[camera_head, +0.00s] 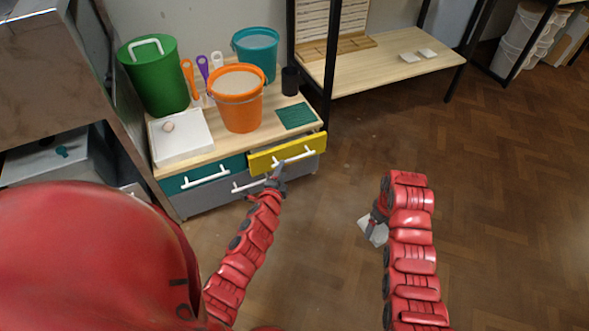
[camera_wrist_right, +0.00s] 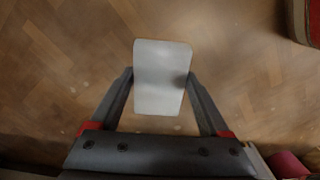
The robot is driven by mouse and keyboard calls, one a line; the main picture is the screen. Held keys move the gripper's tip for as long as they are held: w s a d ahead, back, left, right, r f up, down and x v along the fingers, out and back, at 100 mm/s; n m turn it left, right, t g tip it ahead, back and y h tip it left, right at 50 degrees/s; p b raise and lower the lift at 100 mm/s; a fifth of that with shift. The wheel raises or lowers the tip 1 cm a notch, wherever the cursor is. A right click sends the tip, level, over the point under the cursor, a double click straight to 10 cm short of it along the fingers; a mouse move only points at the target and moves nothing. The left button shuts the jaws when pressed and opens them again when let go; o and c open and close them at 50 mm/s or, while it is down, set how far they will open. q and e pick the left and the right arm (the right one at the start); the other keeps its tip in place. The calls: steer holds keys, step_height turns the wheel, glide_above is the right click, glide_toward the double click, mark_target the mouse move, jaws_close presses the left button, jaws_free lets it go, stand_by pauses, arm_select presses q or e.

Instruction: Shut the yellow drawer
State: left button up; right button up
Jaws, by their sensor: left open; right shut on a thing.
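The yellow drawer (camera_head: 308,144) is at the upper right of the low cabinet, with its front standing out past the teal drawer (camera_head: 203,176) beside it. It has a white bar handle (camera_head: 296,158). My left gripper (camera_head: 279,174) is open, just in front of the yellow drawer, near the left end of its handle. I cannot tell whether it touches the handle. My right gripper (camera_head: 374,221) is over open floor, away from the cabinet, shut on a white tile (camera_wrist_right: 162,100). In the right wrist view the tile sits between the two fingers.
On the cabinet top stand an orange bucket (camera_head: 238,108), a green bin (camera_head: 157,80), a teal bucket (camera_head: 257,55), a dark cup (camera_head: 290,81) and a green mat (camera_head: 296,116). A grey drawer (camera_head: 222,195) lies below. A shelf (camera_head: 385,66) stands behind right. The floor at right is clear.

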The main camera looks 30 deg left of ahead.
mark_target(294, 159)
step_height(294, 159, down, 2)
steer(key=shift+f+b, duration=0.1)
steer(key=shift+b, duration=0.35)
steer(key=shift+f+b, duration=0.45)
steer(key=shift+b, duration=0.05)
steer(key=shift+f, duration=0.1)
arm_select(q)
steer(key=w+f+b, duration=0.1)
steer(key=w, duration=0.2)
steer(key=w+f+m+t+h+b, duration=0.1)
steer(key=w+b, duration=0.1)
steer(key=w, duration=0.1)
steer(key=w+f+m+t+h+b, duration=0.1)
steer(key=w, duration=0.2)
steer(key=shift+w, duration=0.35)
arm_select(e)
step_height(294, 159, down, 4)
steer(key=shift+f, duration=0.1)
arm_select(q)
jaws_close()
steer(key=shift+s+a+f, duration=0.1)
